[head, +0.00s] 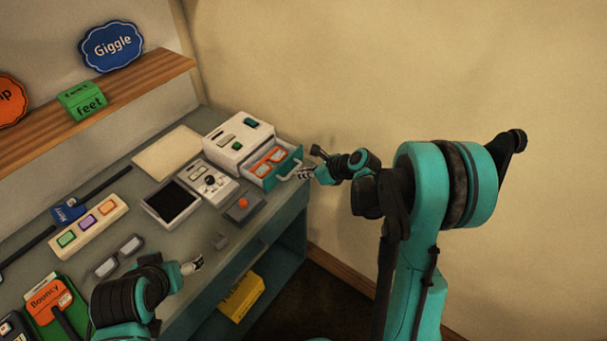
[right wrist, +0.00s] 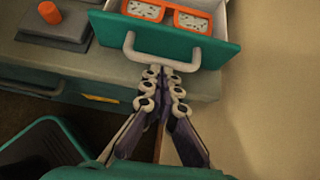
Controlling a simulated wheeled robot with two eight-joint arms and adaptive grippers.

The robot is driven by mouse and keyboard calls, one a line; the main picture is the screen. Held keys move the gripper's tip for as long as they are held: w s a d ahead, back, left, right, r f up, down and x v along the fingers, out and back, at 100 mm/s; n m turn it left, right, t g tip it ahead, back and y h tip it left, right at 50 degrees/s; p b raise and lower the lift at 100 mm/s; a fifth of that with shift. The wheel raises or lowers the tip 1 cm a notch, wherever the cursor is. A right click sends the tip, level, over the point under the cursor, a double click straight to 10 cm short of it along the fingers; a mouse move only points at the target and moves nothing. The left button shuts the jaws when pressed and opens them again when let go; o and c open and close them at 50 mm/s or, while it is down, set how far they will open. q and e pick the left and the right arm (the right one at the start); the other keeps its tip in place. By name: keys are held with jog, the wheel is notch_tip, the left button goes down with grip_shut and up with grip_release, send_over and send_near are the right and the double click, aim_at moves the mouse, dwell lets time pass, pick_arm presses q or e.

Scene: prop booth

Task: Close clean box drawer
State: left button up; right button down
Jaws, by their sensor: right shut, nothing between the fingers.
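The clean box (head: 226,134) is a white unit at the back right of the table. Its teal drawer (head: 286,168) is pulled open, with orange glasses (head: 268,161) lying inside. In the right wrist view the teal drawer front (right wrist: 165,42) has a pale handle (right wrist: 160,55). My right gripper (head: 307,173) is shut and empty, just in front of the handle; in the right wrist view its fingertips (right wrist: 162,74) are at the handle's lower edge, and I cannot tell whether they touch it. My left gripper (head: 194,265) is over the table's front edge; its jaws are too small to judge.
A small grey base with an orange knob (head: 243,203) stands left of the drawer. A dark-screened device (head: 171,203) and a white control box (head: 207,181) lie farther left. Glasses (head: 118,256) lie near my left arm. A yellow box (head: 241,297) sits on the lower shelf.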

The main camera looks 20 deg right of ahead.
jog(key=w+a, duration=0.2)
jog(key=w, duration=0.1)
jog(key=w+a, duration=0.2)
jog(key=w, duration=0.1)
jog(key=w+a, duration=0.3)
jog(key=shift+w+a+b, duration=0.1)
jog(key=shift+w+b, duration=0.05)
jog(key=shift+b, duration=0.25)
